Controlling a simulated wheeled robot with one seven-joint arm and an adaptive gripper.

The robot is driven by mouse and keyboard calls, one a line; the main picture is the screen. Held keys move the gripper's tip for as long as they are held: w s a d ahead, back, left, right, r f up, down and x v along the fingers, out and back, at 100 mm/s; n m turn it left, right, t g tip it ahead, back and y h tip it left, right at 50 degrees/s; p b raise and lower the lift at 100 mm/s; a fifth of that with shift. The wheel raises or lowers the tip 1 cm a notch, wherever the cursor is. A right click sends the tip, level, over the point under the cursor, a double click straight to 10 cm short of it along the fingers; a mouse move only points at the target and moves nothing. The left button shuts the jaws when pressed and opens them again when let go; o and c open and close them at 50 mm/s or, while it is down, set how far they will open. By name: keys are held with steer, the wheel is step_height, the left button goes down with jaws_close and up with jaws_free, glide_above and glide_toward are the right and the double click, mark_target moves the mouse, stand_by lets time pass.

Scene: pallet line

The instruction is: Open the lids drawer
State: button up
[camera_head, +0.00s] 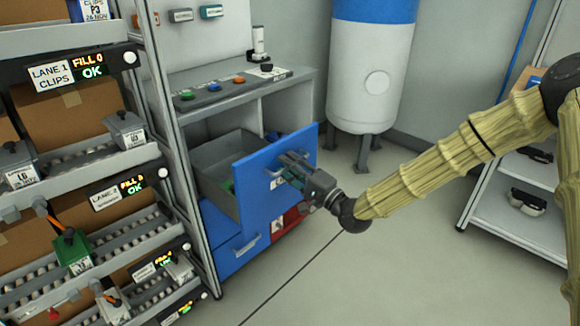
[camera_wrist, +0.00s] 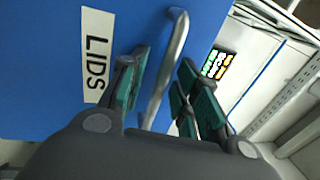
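The lids drawer (camera_head: 258,207) has a blue front and grey sides and stands pulled well out of the grey cabinet in the head view. Its front fills much of the wrist view (camera_wrist: 45,75), with a white LIDS label (camera_wrist: 97,55). The metal bar handle (camera_wrist: 174,52) runs between the fingers of my gripper (camera_wrist: 166,85). The fingers stand apart on either side of the bar, with gaps showing. In the head view my gripper (camera_head: 287,165) is at the drawer front and hides most of the handle. Green items show partly inside the drawer.
Another blue drawer (camera_head: 232,256) is below, beside a red bin (camera_head: 285,224). A roller rack (camera_head: 135,160) with boxes stands left. A white and blue tank (camera_head: 370,65) stands behind. The floor (camera_head: 390,265) in front is clear.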

steer(key=v, duration=1.2)
stand_by(0.3)
